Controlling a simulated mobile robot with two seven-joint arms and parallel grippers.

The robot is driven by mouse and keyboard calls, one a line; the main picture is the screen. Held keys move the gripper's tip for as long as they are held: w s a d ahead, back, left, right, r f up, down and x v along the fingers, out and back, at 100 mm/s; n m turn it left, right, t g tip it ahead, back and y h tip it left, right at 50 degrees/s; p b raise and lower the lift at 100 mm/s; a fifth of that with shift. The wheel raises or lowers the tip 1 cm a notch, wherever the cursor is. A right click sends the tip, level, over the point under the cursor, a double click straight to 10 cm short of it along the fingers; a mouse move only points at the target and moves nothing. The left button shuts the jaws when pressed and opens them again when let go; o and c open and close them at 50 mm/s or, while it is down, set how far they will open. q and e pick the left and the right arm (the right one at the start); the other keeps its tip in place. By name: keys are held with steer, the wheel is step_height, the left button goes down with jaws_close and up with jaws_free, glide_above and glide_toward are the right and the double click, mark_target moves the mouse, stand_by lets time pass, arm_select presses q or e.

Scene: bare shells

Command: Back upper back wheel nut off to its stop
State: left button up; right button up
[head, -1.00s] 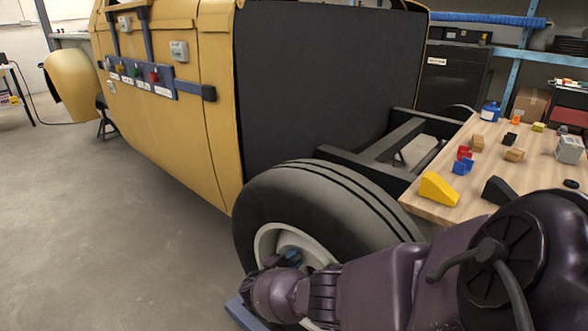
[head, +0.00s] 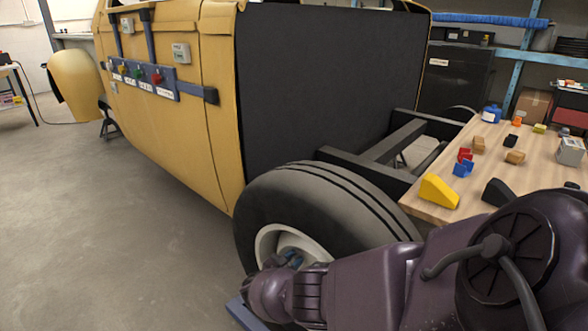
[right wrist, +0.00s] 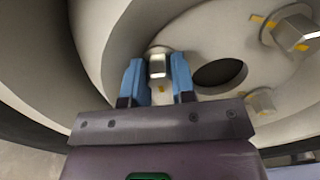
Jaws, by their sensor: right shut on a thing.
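The back wheel (head: 325,215) of the yellow car has a black tire and a pale rim. In the right wrist view a metal hex nut (right wrist: 158,66) sits on the wheel hub, with a small yellow mark below it. My right gripper (right wrist: 158,75) has its two blue fingertips on either side of this nut and is shut on it. In the head view my right gripper (head: 288,258) reaches into the rim and is mostly hidden by my right arm. Another nut with yellow marks (right wrist: 297,33) and a third nut (right wrist: 262,103) show to the right. My left gripper is not in view.
A wooden table (head: 440,208) with a yellow wedge (head: 438,191) and several small blocks stands right of the wheel. A dark hole (right wrist: 220,72) is in the hub beside the gripped nut. The floor (head: 120,230) on the left is clear.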

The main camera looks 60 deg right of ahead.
steer(key=shift+n, duration=1.3)
steer(key=o, duration=0.9)
steer(key=shift+a, duration=0.1)
steer(key=a, duration=0.7)
steer(key=w+a, duration=0.1)
steer(key=a, duration=0.2)
steer(key=shift+w+a+p, duration=0.1)
steer(key=shift+a+p, duration=0.2)
steer(key=shift+p, duration=0.1)
